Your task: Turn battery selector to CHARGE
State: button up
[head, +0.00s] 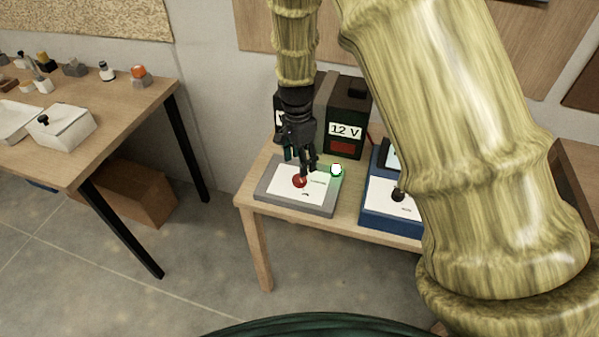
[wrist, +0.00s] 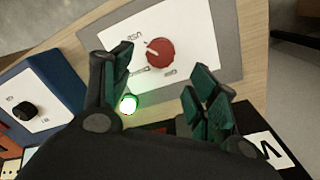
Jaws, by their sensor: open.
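The battery selector is a red round knob (head: 299,181) on a white plate set in a grey panel (head: 266,198), on a small wooden table. In the wrist view the red knob (wrist: 160,52) shows a pale pointer mark toward its upper left, and small labels around it are too blurred to read surely. My gripper (head: 306,170) is over the panel, pointing down close to the knob. In the wrist view my gripper (wrist: 162,72) is open, its green-padded fingers spread on either side below the knob, with nothing between them. I cannot tell whether a finger touches the knob.
A lit green lamp (head: 336,170) is at the panel's right edge. A dark "12 V" battery box (head: 345,118) stands behind. A blue unit with a black knob (head: 398,195) is to the right.

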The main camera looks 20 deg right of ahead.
aim_at(299, 177)
jog(key=shift+s+f+p, duration=0.15)
jog(key=shift+f+p, duration=0.15)
jog(key=shift+f, duration=1.25)
jog(key=shift+s+f+p, duration=0.1)
jog(key=shift+f+p, duration=0.15)
jog(key=shift+f, duration=1.3)
jog(key=c, duration=1)
jog(key=shift+n, duration=0.3)
jog(key=n, duration=0.2)
jog(key=shift+w+n+p, duration=0.1)
jog(key=shift+n+p, duration=0.25)
jog(key=shift+n, duration=0.05)
jog(key=n, duration=0.3)
jog(key=shift+a+n, duration=0.1)
jog(key=shift+n, duration=0.2)
jog(key=n, duration=0.3)
jog(key=n+p, duration=0.1)
jog(key=n, duration=0.2)
jog(key=shift+a+n+t+h, duration=0.15)
jog(key=shift+n+t+h, duration=0.15)
jog(key=shift+n+t, duration=0.1)
